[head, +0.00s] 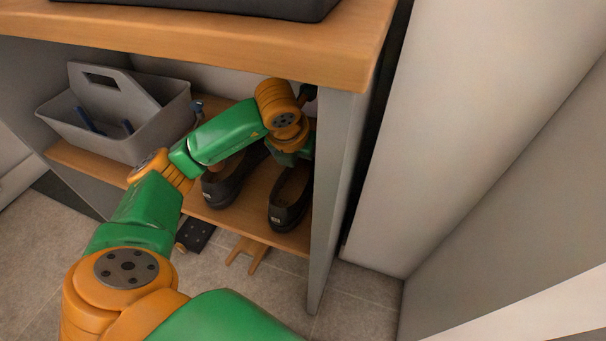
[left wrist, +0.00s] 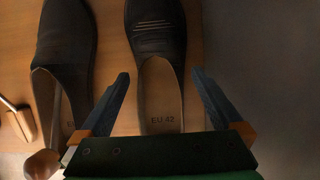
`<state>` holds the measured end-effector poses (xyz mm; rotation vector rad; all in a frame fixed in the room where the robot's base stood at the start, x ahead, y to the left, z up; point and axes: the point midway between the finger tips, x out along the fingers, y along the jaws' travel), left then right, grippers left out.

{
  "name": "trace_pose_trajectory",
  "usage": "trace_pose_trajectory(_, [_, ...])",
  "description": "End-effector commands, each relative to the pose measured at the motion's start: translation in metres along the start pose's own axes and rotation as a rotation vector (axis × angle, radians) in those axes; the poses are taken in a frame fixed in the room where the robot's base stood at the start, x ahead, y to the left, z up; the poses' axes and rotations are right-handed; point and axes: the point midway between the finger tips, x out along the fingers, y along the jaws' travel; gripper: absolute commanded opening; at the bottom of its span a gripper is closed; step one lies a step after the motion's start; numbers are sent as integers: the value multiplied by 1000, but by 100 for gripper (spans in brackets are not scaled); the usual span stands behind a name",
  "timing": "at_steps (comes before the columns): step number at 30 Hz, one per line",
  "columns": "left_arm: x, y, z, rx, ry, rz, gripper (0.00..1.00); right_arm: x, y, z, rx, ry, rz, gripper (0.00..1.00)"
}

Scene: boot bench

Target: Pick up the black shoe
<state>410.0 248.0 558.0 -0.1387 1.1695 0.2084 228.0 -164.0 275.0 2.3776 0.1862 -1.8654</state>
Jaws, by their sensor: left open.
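Two dark, near-black shoes stand side by side on the wooden lower shelf, heels toward me: a left shoe (head: 222,190) and a right shoe (head: 287,214). In the left wrist view they show as the left shoe (left wrist: 66,48) and the right shoe (left wrist: 158,40), whose pale insole reads EU 42. My left gripper (left wrist: 160,76) is open, its fingers on either side of the right shoe's opening, with nothing held. I cannot tell whether they touch it. In the head view my arm hides the fingers and part of both shoes. My right gripper is not in view.
The bench top (head: 200,45) overhangs the shelf, and a grey side panel (head: 337,150) stands close right of the shoes. A grey caddy (head: 160,135) sits on the shelf at left. A forked wooden piece (head: 247,252) lies below the shelf.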

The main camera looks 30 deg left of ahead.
Motion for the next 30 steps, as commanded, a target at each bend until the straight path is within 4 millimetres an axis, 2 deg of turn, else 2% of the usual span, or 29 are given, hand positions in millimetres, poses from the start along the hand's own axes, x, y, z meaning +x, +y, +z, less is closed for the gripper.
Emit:
trace_pose_trajectory(1, [14,0,-4,0,4,0,100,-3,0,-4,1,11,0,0])
trace_pose_trajectory(6, [37,0,-5,0,4,0,100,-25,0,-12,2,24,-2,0])
trace_pose_trajectory(14, [40,0,-3,1,1,0,100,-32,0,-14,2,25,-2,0])
trace_pose_trajectory(17, [39,0,-3,1,1,0,76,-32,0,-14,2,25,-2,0])
trace_pose_trajectory(24, [39,0,-3,1,0,0,11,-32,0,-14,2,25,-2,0])
trace_pose_trajectory(25, [39,0,-3,0,-1,0,6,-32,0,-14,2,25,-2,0])
trace_pose_trajectory(30, [39,0,-3,0,-1,0,6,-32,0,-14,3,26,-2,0])
